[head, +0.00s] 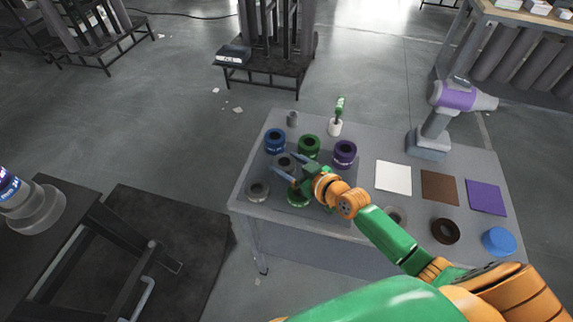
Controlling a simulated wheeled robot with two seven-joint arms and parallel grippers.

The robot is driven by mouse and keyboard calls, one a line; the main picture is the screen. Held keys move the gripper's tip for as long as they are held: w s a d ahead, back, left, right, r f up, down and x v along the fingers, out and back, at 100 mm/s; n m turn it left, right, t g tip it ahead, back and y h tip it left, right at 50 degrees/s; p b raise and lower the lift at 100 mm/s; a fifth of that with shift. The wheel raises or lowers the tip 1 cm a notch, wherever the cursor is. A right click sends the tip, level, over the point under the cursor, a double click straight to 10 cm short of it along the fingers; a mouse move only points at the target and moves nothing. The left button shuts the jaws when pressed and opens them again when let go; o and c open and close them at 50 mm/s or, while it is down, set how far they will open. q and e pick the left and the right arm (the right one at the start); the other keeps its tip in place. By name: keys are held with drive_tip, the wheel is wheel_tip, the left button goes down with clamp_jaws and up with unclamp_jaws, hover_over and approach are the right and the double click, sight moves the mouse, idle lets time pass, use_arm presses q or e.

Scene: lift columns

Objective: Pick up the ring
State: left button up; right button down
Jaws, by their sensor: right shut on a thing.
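My right gripper (286,164) reaches over the left part of the grey table (375,138), its two fingers on either side of a dark grey ring (284,161). It is shut on that ring; I cannot tell whether the ring is clear of the surface beneath. A blue ring (275,140), a green ring (309,146) and a purple ring (345,152) stand behind it. A grey ring (257,190) lies in front to the left. Another green ring (298,199) is partly hidden under my right gripper. My left gripper is not in view.
White (393,178), brown (440,187) and purple (487,197) squares lie at the right. A brown ring (445,231) and blue disc (499,242) are near the front edge. A purple drill (440,120) and a small white pot (335,128) stand at the back.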

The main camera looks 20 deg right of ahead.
sight(288, 156)
wheel_tip(288, 156, up, 3)
drive_tip(key=shift+r+p, duration=0.2)
drive_tip(key=shift+p, duration=0.45)
drive_tip(key=s+a+r+p, duration=0.1)
drive_tip(key=s+a+r, duration=0.6)
drive_tip(key=s, duration=0.5)
wheel_tip(288, 156, up, 2)
drive_tip(key=shift+r+p, duration=0.15)
drive_tip(key=shift+p, duration=0.25)
